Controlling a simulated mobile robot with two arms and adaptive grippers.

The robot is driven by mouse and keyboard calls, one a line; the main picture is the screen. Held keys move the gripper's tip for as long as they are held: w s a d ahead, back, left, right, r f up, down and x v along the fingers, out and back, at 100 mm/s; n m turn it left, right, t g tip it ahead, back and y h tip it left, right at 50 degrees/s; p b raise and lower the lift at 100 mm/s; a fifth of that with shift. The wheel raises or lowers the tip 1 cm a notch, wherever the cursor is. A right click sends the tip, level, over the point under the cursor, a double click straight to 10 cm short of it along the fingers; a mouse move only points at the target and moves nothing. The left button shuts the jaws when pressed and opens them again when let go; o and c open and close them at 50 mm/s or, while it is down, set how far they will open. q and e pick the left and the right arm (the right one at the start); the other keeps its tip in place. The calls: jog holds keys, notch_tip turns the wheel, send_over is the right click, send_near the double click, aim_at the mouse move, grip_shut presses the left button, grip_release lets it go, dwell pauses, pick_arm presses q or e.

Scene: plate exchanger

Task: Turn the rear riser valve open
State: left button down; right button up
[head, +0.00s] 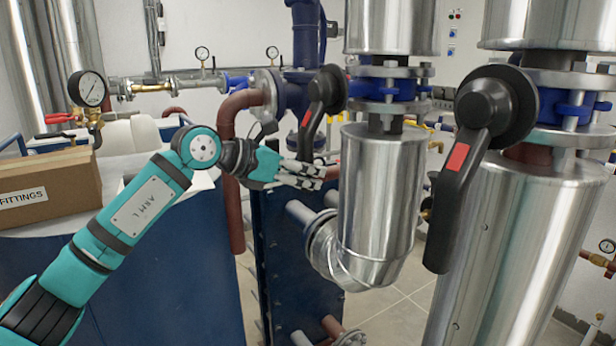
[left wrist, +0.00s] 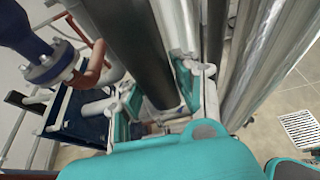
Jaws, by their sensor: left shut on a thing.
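The rear riser valve is the farther one, with a black lever handle (head: 306,125) that has a red mark and hangs down from its round hub (head: 328,88). My left gripper (head: 312,176) reaches in from the left and is shut on the lower end of this handle. In the left wrist view the dark handle (left wrist: 130,50) runs down between the fingers (left wrist: 170,92) of the left gripper. The fingers partly hide the handle's tip. My right gripper is not in view.
A nearer riser with a similar black lever (head: 461,190) stands at the right. A silver clad pipe (head: 380,190) is just right of my left gripper. A blue plate unit (head: 290,240) is below it. A cardboard fittings box (head: 50,185) sits on the counter at left.

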pick_arm(q)
jog(key=shift+w+a, duration=0.15)
jog(key=shift+a, duration=0.1)
jog(key=c, duration=1.4)
grip_release()
jog(key=shift+c, duration=0.2)
jog(key=o, duration=0.5)
jog(key=shift+w, duration=0.15)
jog(key=shift+s+r, duration=0.1)
jog(key=shift+s, duration=0.15)
jog(key=v, duration=1.2)
jog(key=shift+a+f, duration=0.1)
jog(key=shift+f, duration=0.15)
jog(key=shift+w, duration=0.1)
